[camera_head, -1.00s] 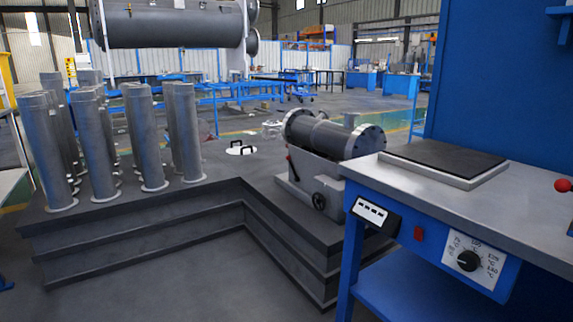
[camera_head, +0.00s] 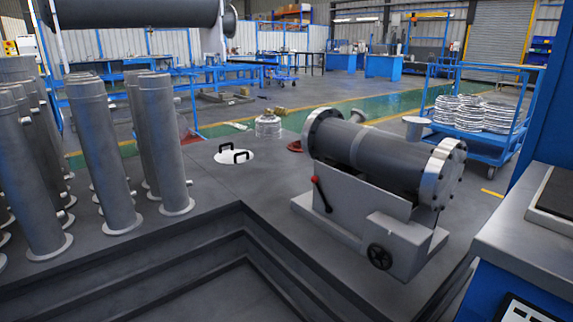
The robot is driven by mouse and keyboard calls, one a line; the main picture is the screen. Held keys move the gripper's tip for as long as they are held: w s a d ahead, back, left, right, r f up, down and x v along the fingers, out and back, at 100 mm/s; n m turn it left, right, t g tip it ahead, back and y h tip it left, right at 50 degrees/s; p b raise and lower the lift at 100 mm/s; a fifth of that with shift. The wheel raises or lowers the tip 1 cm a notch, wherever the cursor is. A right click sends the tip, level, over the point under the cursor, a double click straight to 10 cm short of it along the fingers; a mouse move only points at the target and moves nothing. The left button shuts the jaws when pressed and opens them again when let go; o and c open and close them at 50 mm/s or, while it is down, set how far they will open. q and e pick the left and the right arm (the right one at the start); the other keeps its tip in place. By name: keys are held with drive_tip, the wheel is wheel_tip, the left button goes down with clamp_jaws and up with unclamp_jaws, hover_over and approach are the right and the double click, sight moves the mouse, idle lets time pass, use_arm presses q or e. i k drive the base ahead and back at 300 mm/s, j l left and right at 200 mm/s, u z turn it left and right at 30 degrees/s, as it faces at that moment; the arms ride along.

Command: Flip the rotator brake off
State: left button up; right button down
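A flanged shell (camera_head: 375,150), a dark grey cylinder with lighter bolted end flanges, lies on a grey rotator stand (camera_head: 350,205) on the dark stepped platform. A small lever with a red knob (camera_head: 319,190) sits on the stand's left front side, its red end up and the lever slanting down to the right. It looks like the brake lever, but no label shows. A black handwheel (camera_head: 380,256) is on the stand's lower right front. Neither of my grippers is in view.
Several upright grey cylinders (camera_head: 100,150) stand on the platform at left. A white disc with black handles (camera_head: 234,156) lies behind the inner corner. A steel-topped blue bench (camera_head: 510,235) is at right. A blue cart (camera_head: 478,115) with metal rings stands behind. The platform has stepped edges (camera_head: 240,225).

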sight(320, 191)
drive_tip(key=i+j, duration=0.75)
drive_tip(key=i, duration=0.2)
drive_tip(key=i+j+z, duration=0.1)
drive_tip(key=i+j, duration=0.7)
drive_tip(key=i, duration=0.15)
